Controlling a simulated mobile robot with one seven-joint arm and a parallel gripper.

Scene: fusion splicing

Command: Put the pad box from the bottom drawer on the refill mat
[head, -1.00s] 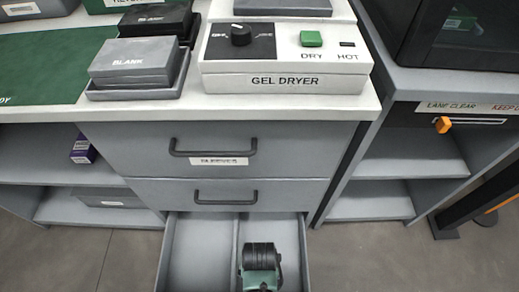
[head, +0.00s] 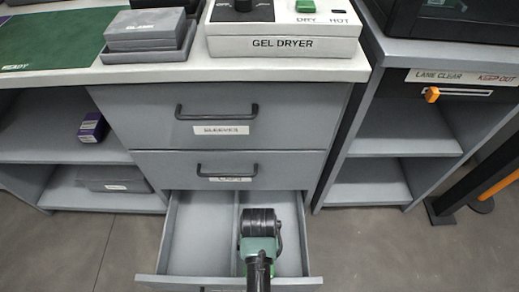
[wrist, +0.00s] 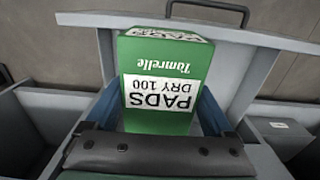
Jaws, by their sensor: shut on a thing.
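The green pad box (wrist: 161,62), with a white label reading PADS DRY 100, shows upside down in the wrist view. My gripper (wrist: 158,108) has its blue fingers along both sides of the box and is shut on it. In the head view my gripper (head: 260,245) is over the right compartment of the open bottom drawer (head: 190,240), and my arm hides most of the box. I cannot tell whether the box still touches the drawer floor. A green mat (head: 50,38) lies on the counter at the far left; its label is partly cut off, and no mat reads clearly as refill.
The two drawers above (head: 217,112) are shut, with black handles. A gel dryer (head: 285,42) and a tray with a grey BLANK box (head: 146,33) stand on the counter. The bottom drawer's left compartment looks empty. Open shelves (head: 405,135) stand at the right.

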